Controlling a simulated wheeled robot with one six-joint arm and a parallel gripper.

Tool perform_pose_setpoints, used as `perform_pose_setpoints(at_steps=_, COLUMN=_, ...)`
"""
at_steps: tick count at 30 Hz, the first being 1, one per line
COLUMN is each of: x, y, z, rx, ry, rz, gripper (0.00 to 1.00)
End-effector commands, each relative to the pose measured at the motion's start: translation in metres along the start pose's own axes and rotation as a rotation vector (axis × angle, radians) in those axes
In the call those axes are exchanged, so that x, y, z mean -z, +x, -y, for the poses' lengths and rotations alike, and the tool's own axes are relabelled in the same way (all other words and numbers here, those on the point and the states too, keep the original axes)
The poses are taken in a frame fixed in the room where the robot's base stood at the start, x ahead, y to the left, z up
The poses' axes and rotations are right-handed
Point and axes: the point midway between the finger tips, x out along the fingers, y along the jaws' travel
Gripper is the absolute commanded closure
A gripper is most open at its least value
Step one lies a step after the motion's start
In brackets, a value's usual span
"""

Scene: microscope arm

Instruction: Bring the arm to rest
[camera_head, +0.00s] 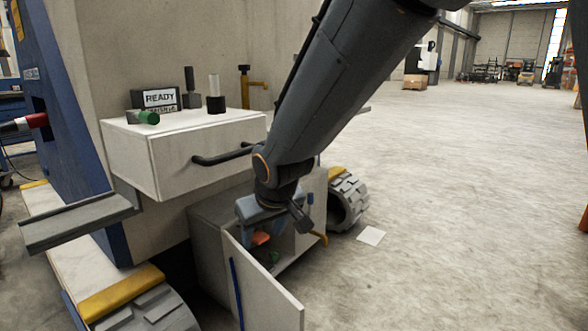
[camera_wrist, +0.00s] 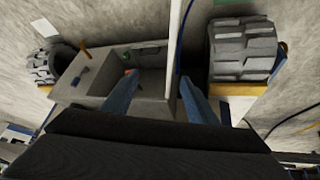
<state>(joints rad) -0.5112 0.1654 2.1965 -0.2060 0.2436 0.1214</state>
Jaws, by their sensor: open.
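My arm (camera_head: 335,85) reaches down from the upper right of the head view, bent at the wrist. My gripper (camera_head: 257,238) hangs in front of an open lower cabinet (camera_head: 208,240). Its blue fingers are partly hidden by the wrist in that view. In the wrist view my gripper (camera_wrist: 158,98) is open, its two blue fingers wide apart, with nothing visibly held. The cabinet (camera_wrist: 152,102) and the upright edge of its open door (camera_wrist: 174,45) show between and beyond the fingers. I cannot tell whether the fingers touch them.
A white drawer box (camera_head: 180,160) with a dark handle (camera_head: 222,156) stands above the cabinet. The open door (camera_head: 262,290) juts forward. Orange and green items (camera_head: 260,238) lie inside the cabinet. Treaded wheels (camera_head: 347,198) flank it.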

Motion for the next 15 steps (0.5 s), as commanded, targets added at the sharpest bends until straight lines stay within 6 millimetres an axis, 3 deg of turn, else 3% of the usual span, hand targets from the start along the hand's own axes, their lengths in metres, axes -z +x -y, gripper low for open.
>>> perform_pose_setpoints(at_steps=1, x=-0.018, y=-0.024, z=0.014, rx=0.015, ry=0.005, rz=0.037, gripper=0.47)
perform_pose_setpoints(at_steps=6, x=-0.092, y=-0.084, z=0.052, rx=0.074, ry=0.028, rz=0.190, gripper=0.47)
perform_pose_setpoints(at_steps=15, x=-0.181, y=-0.149, z=0.093, rx=0.165, ry=0.034, rz=0.365, gripper=0.47)
